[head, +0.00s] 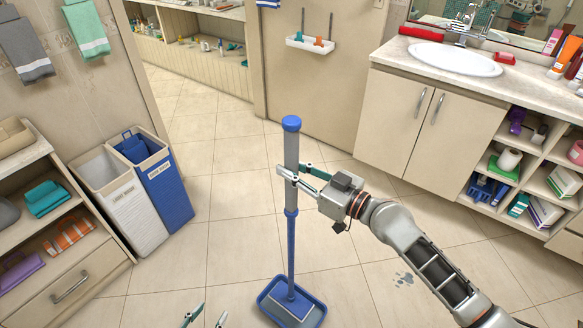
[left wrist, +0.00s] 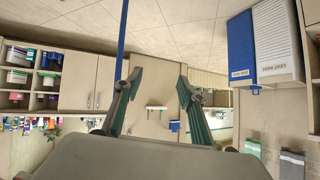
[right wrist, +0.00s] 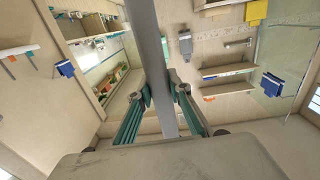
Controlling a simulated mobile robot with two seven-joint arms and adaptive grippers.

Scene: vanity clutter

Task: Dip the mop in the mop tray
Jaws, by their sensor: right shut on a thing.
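The mop (head: 291,245) stands nearly upright in the head view, with a blue cap, a grey grip and a blue lower pole. Its head (head: 297,304) is at the blue mop tray (head: 268,311) on the floor; whether it touches the tray bottom I cannot tell. My right gripper (head: 291,174) is shut on the grey grip, which also runs between the fingers in the right wrist view (right wrist: 158,65). My left gripper (head: 206,315) is at the bottom edge of the head view, left of the tray, with fingers apart and empty. The left wrist view shows the blue pole (left wrist: 122,40) beside its fingers.
White and blue laundry bins (head: 165,185) stand at the left, beside a shelf unit with a drawer (head: 75,283). A vanity cabinet with a sink (head: 455,60) is at the right.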

